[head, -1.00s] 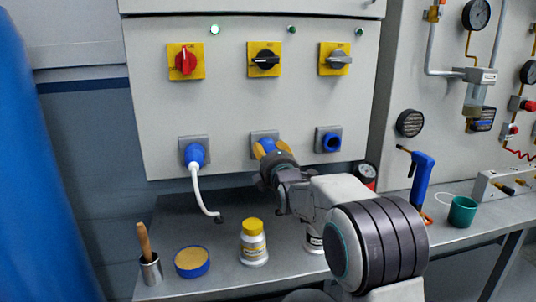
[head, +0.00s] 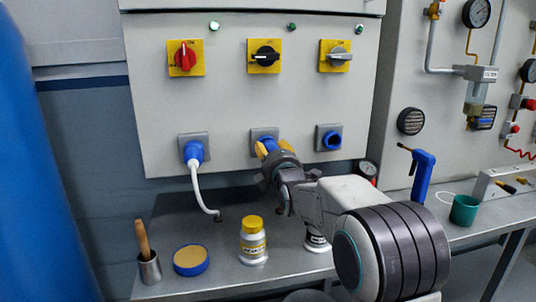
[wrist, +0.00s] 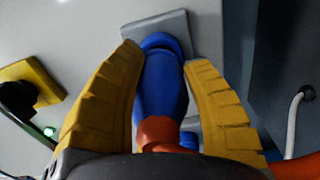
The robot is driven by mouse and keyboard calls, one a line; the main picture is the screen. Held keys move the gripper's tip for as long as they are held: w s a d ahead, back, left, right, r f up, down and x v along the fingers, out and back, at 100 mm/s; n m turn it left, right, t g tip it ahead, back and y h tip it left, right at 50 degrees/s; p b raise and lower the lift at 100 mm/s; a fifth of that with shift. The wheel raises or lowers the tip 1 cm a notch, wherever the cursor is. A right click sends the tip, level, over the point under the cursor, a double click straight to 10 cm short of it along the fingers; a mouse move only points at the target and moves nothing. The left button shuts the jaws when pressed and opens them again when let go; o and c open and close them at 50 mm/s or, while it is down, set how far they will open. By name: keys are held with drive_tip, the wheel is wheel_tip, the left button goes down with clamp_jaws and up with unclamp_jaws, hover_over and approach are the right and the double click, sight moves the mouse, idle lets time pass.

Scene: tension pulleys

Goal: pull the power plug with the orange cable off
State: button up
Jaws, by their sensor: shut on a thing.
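The blue power plug (wrist: 160,88) with an orange collar (wrist: 158,130) is between my yellow fingers in the wrist view. My gripper (wrist: 165,75) is shut on the plug, with one finger along each side. The plug's front end is at the blue socket ring (wrist: 165,42) on a grey plate; I cannot tell whether there is a gap. Part of the orange cable (wrist: 298,168) shows at the lower right. In the head view my gripper (head: 267,150) is at the middle socket plate (head: 258,134) and hides most of the plug.
A blue plug with a white cable (head: 193,153) is in the left socket. The right socket (head: 331,140) is empty. A yellow-capped bottle (head: 253,246), a blue round tin (head: 191,260) and a metal cup (head: 149,268) stand on the bench below.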

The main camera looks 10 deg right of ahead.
drive_tip(key=shift+s+b, duration=1.35)
drive_tip(key=shift+s, duration=0.6)
